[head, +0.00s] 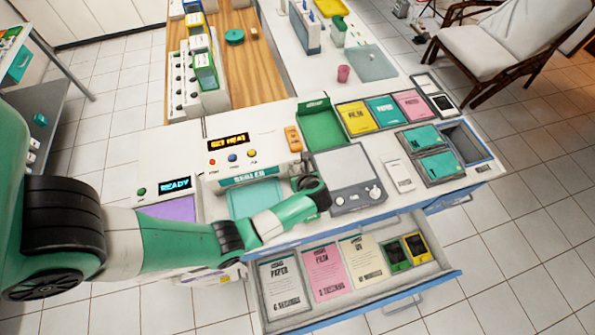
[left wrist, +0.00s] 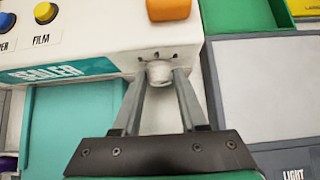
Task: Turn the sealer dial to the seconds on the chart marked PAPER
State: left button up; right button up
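The white sealer (head: 252,150) stands on the counter, its display reading SET HEAT. Its dial (left wrist: 159,74) is a small pale round knob on the white side face, with small marks around it, too small to read. My left gripper (head: 311,184) is at that face. In the left wrist view my left gripper's fingers (left wrist: 160,84) stand on either side of the dial and appear shut on it. The arm hides the dial in the head view. The PAPER chart card (head: 285,285) lies in the open drawer and seems to read 6 seconds. My right gripper is out of view.
The drawer (head: 365,299) also holds a pink FILM card (head: 325,272) and a cream card (head: 364,262). A grey device with knobs (head: 348,170) stands close right of the gripper.

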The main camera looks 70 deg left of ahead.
pick_arm(q)
jog(key=o, duration=0.4)
jog(key=p+v, duration=0.2)
jog(key=v, duration=0.9)
jog(key=shift+d+r, duration=0.2)
jog(key=shift+r, duration=0.05)
